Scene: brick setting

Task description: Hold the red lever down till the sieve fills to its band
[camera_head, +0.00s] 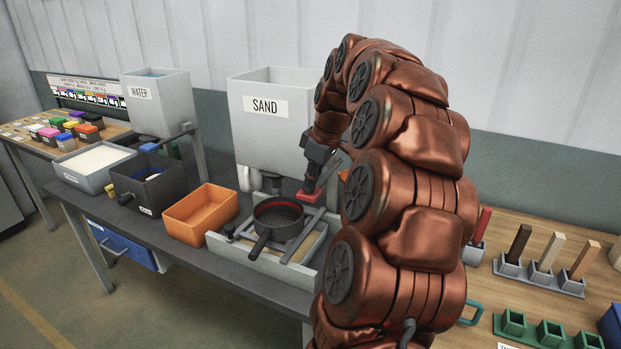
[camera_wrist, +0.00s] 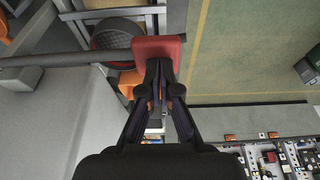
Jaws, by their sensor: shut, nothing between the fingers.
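The red lever (camera_head: 307,196) sticks out beside the sand hopper (camera_head: 268,130), above the right side of the sieve. Its red end (camera_wrist: 158,50) also shows in the wrist view, right at my fingertips. My gripper (camera_head: 312,180) is shut and empty, with its tips at the lever's red pad; they look to be touching it. The dark round sieve (camera_head: 278,222) rests on a grey frame under the hopper's spout. Its inside looks dark with a reddish band around the wall. In the wrist view the sieve (camera_wrist: 115,36) is partly hidden by the lever. I cannot make out sand in it.
An orange bin (camera_head: 201,226) stands left of the sieve frame (camera_head: 262,262). A dark bin (camera_head: 146,196), a tray of white material (camera_head: 92,178) and the water tank (camera_head: 160,112) stand further left. Wooden table (camera_head: 540,225) with blocks and green holders lies right of my arm.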

